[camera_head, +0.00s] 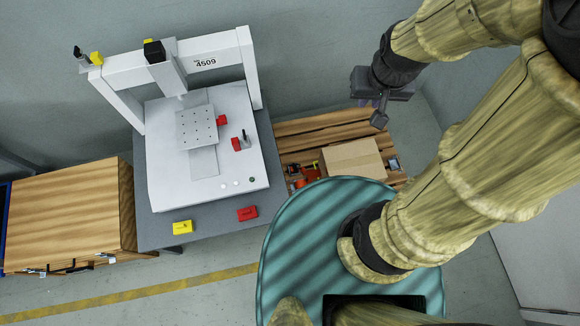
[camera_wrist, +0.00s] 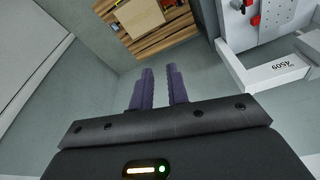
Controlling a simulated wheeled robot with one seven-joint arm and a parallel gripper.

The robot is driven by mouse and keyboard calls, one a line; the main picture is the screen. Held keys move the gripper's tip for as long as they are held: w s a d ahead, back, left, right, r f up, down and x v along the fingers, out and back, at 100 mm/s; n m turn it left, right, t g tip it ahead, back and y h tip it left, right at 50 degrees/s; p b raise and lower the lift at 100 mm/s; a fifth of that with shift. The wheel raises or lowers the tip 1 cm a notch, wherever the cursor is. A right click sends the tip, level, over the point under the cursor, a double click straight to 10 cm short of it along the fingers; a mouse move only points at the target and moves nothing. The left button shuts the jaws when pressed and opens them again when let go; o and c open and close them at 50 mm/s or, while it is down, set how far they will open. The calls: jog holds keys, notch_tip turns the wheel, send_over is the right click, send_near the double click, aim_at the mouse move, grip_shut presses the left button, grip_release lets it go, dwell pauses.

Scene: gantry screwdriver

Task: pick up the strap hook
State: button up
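I cannot make out the strap hook for certain. Small orange and dark items (camera_head: 302,180) lie on the wooden pallet (camera_head: 305,128), left of a cardboard box (camera_head: 353,160); any of them is too small to name. My gripper (camera_head: 379,112) is up in the air behind and above the pallet, clear of everything. In the wrist view its two purple fingers (camera_wrist: 161,90) are apart with nothing between them. The pallet shows ahead of the fingertips, at the top of the wrist view (camera_wrist: 165,43), with the box (camera_wrist: 140,15).
A white gantry machine marked 4509 (camera_head: 238,163) stands on a grey table (camera_head: 160,224) left of the pallet. A yellow block (camera_head: 182,227) and a red block (camera_head: 247,213) are at its front. A wooden cabinet (camera_head: 68,205) is farther left. A wall is close behind.

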jog(key=shift+s, duration=0.1)
jog(key=n+b, duration=0.3)
jog(key=b, duration=4.1)
send_over(294, 166)
jog(key=s, duration=0.3)
jog(key=s+f+x, duration=0.1)
jog(key=s+x, duration=0.4)
jog(key=x, duration=1.8)
jog(key=s+f+x, duration=0.1)
jog(key=s+x, duration=0.4)
jog(key=x, duration=1.8)
jog(key=s+f+x, duration=0.2)
jog(key=s+x, duration=0.4)
jog(key=x, duration=1.7)
jog(key=shift+w+d+r+g, duration=0.2)
jog(key=shift+w+d+g, duration=0.2)
jog(key=shift+w, duration=0.1)
jog(key=f+b, duration=0.2)
jog(key=f, duration=0.2)
jog(key=w+f+b, duration=0.1)
jog(key=f+b, duration=0.1)
jog(key=f, duration=0.2)
jog(key=f+b, duration=0.2)
jog(key=f, duration=0.2)
jog(key=shift+w+a, duration=0.3)
jog(key=shift+w, duration=0.1)
jog(key=shift+f, duration=0.15)
